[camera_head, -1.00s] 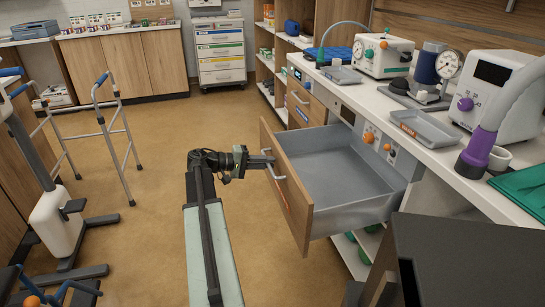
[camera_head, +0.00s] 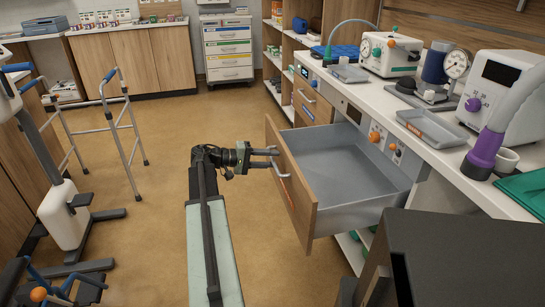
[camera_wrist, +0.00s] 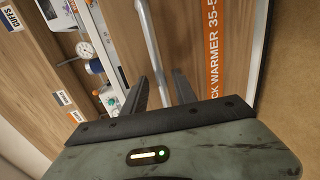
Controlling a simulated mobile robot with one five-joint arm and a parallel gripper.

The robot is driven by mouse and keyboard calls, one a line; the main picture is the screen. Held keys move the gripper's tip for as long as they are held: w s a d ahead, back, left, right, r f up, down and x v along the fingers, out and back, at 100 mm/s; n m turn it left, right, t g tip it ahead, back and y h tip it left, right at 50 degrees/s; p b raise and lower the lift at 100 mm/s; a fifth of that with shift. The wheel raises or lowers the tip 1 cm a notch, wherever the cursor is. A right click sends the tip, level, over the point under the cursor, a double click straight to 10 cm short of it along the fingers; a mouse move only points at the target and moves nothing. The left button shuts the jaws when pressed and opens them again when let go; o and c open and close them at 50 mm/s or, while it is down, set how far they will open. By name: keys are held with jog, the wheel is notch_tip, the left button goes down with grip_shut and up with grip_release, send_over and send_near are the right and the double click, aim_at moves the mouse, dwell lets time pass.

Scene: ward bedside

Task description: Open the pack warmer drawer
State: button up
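The pack warmer drawer (camera_head: 345,185) stands pulled out from under the counter. Its grey tray looks empty, and its wooden front faces my arm. In the wrist view, the drawer front (camera_wrist: 185,25) carries an orange label (camera_wrist: 213,55) reading "CK WARMER 35-5". Its metal bar handle (camera_head: 286,179) also shows in the wrist view (camera_wrist: 150,35). My gripper (camera_head: 275,158) is open at the handle's upper end, with its two fingers apart. In the wrist view, the handle runs down between the fingers (camera_wrist: 160,80) without visible contact.
A counter (camera_head: 390,100) above the drawer bears a grey tray (camera_head: 430,127) and several devices. A dark block (camera_head: 460,260) stands close at the right front. A walking frame (camera_head: 118,130) stands at the left.

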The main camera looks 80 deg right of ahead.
jog(key=p+v, duration=0.1)
jog(key=v, duration=0.6)
